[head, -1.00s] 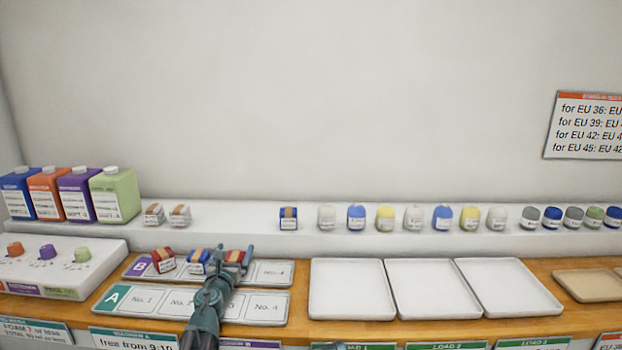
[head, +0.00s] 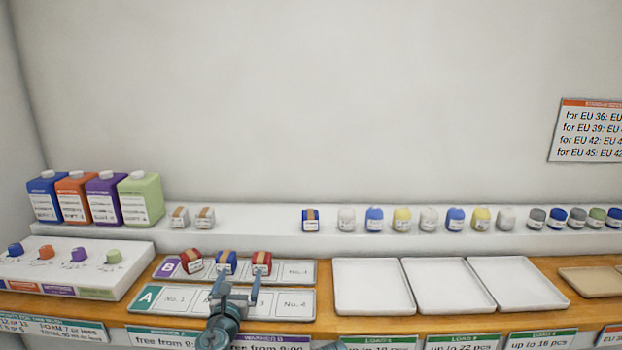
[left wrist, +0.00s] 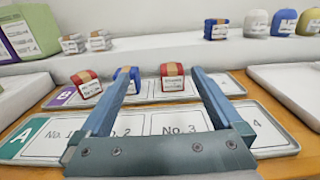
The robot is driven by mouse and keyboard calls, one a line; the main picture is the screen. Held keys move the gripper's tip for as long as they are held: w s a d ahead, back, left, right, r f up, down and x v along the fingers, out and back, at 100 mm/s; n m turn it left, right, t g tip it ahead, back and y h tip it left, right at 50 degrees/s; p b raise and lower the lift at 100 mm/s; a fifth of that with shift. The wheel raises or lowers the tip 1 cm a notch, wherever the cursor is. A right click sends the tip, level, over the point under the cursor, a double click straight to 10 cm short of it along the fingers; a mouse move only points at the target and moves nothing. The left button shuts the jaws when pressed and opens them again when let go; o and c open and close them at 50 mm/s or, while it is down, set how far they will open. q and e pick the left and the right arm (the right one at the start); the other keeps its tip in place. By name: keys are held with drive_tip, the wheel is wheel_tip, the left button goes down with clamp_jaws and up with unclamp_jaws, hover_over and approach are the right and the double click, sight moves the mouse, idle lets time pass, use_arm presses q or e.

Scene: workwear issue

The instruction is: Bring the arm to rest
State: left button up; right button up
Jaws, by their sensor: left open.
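My left gripper (head: 237,290) is open and empty above board A (head: 170,310), in front of the bundles on board B (head: 292,271). It also shows in the left wrist view (left wrist: 160,95), its fingers apart with nothing between them. On board B stand a red bundle (head: 192,260), a blue bundle (head: 227,261) and another red bundle (head: 262,261), each with a brown band. In the left wrist view the left finger partly covers the blue bundle (left wrist: 121,76). Board A carries nothing.
Three empty white trays (head: 374,311) lie to the right. A white dial box (head: 75,285) and several coloured cartons (head: 138,198) stand at the left. A back shelf (head: 260,235) bears several rolled items. The wall behind is bare apart from a sign (head: 588,130).

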use_arm(q)
drive_tip(key=shift+w+a+r+n+y+p, duration=0.1)
drive_tip(key=shift+a+r+n+y+p, duration=0.2)
drive_tip(key=shift+r+y+p, duration=0.45)
drive_tip(key=shift+s+a+r+n+y+p, duration=0.15)
drive_tip(key=shift+r+n+y+p, duration=0.35)
drive_tip(key=shift+r, duration=0.3)
drive_tip(key=shift+w+a+r+n+y+p, duration=0.15)
drive_tip(key=shift+a+r+n+y+p, duration=0.15)
drive_tip(key=shift+r+y+p, duration=0.4)
use_arm(e)
drive_tip(key=shift+r, duration=2.3)
use_arm(q)
drive_tip(key=shift+r, duration=0.15)
use_arm(e)
drive_tip(key=shift+r, duration=0.1)
